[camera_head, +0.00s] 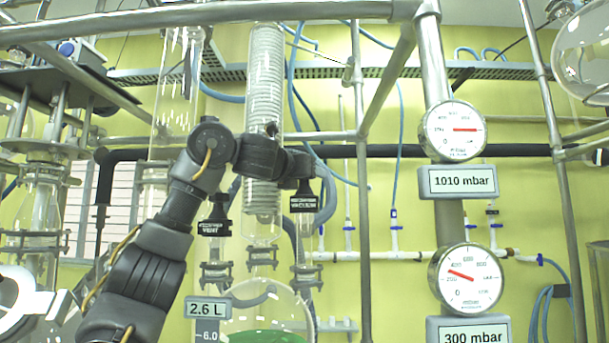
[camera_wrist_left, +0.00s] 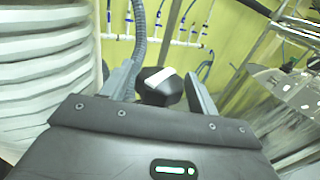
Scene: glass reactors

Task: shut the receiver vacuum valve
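The receiver vacuum valve shows in the head view by its black label (camera_head: 304,203), on the glass neck right of the ribbed coil condenser. My left gripper (camera_head: 306,170) is just above that label and hides part of the valve. In the left wrist view the black valve knob (camera_wrist_left: 158,90), with a white stripe on top, lies between the two fingers of my left gripper (camera_wrist_left: 159,75). The fingers look apart, one on each side of the knob; whether either touches it is hard to tell. My right gripper is in neither view.
The vent valve label (camera_head: 214,228) is left of the coil condenser (camera_head: 265,100). The receiver flask (camera_head: 262,318) with green liquid is below. Gauges read 1010 mbar (camera_head: 453,131) and 300 mbar (camera_head: 466,278) on the right. Metal frame bars cross above my arm.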

